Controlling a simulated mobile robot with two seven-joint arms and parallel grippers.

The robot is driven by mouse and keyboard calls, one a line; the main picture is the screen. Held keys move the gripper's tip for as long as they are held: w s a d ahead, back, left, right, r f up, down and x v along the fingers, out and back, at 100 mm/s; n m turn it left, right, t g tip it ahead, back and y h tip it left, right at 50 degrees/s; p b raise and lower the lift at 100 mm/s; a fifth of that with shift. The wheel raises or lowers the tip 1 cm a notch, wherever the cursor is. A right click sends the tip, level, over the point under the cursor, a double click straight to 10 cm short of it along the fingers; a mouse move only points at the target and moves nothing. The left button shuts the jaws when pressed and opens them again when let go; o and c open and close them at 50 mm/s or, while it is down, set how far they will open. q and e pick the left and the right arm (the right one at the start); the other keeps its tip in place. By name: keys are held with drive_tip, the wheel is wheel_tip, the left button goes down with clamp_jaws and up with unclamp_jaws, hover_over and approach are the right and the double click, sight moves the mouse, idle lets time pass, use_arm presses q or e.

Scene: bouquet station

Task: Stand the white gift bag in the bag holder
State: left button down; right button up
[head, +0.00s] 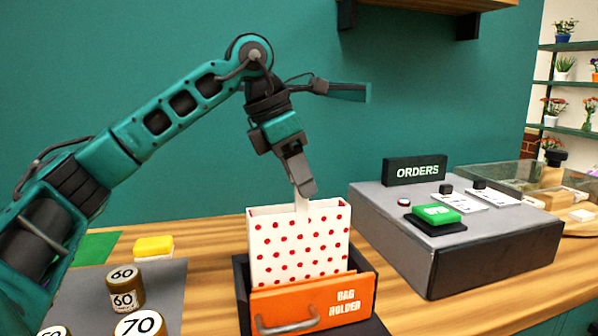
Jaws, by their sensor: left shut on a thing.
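The white gift bag (298,250) with red dots stands upright in the middle of the head view. Its lower part is inside the dark bag holder (369,271), behind the holder's orange front (313,304) that reads "BAG HOLDER". My left gripper (302,193) is above the bag, pointing down, and is shut on the bag's white top tab (302,208). The bag's bottom is hidden by the orange front, so I cannot tell whether it rests on the holder's floor. My right gripper is not in view.
Jars labelled 60 (124,286) and 70 (139,325) stand on a grey mat (172,277) at left, near a yellow block (153,247). A grey box (450,262) with an ORDERS sign (415,170) stands at right. A shelf (420,8) hangs overhead.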

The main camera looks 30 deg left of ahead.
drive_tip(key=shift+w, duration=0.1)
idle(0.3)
use_arm(q)
drive_tip(key=c, duration=0.5)
unclamp_jaws()
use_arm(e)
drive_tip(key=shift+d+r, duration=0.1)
use_arm(q)
drive_tip(key=p+v, duration=0.2)
drive_tip(key=v, duration=1.1)
drive_tip(key=shift+p, duration=0.3)
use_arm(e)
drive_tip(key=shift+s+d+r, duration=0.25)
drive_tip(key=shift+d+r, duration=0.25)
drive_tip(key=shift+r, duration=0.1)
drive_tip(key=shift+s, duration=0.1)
